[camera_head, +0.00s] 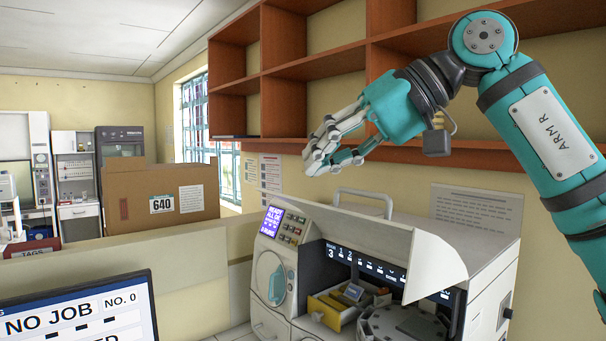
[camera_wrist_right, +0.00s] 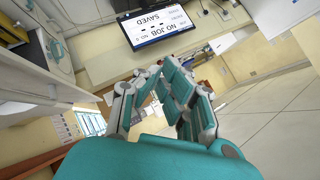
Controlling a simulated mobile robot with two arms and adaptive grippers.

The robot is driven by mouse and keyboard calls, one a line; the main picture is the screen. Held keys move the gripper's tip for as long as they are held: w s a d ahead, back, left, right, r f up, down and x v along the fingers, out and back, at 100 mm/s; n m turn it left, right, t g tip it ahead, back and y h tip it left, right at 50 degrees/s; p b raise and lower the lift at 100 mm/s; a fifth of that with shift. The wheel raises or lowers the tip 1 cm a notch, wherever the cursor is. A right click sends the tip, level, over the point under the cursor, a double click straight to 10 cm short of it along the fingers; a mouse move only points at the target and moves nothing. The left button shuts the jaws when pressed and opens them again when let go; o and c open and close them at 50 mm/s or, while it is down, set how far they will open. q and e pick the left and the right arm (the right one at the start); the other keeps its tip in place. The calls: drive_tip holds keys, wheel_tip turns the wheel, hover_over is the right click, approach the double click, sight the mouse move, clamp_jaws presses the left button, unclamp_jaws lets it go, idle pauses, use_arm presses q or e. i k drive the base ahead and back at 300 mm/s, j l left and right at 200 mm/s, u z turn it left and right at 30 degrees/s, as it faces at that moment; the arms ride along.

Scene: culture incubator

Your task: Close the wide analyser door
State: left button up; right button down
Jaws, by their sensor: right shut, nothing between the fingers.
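The white analyser (camera_head: 490,275) stands on the counter at the lower middle of the head view. Its wide door (camera_head: 375,236) is a pale panel with a curved side, raised open above the front opening. Inside the opening show a yellow drawer (camera_head: 328,308) and a grey round carousel (camera_head: 400,325). My right gripper (camera_head: 322,158) is shut and empty, in the air above the analyser's left end, apart from the door. In the right wrist view its fingers (camera_wrist_right: 165,85) show from behind; the door cannot be made out there. My left gripper is out of view.
A grey handle (camera_head: 362,193) rises from the analyser's top. Wooden wall shelves (camera_head: 285,110) hang behind my right arm. A monitor (camera_head: 80,312) stands at the lower left; it also shows in the wrist view (camera_wrist_right: 155,25). A cardboard box (camera_head: 130,200) stands farther back.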

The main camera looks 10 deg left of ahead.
sight(434, 266)
drive_tip(key=i, duration=0.9)
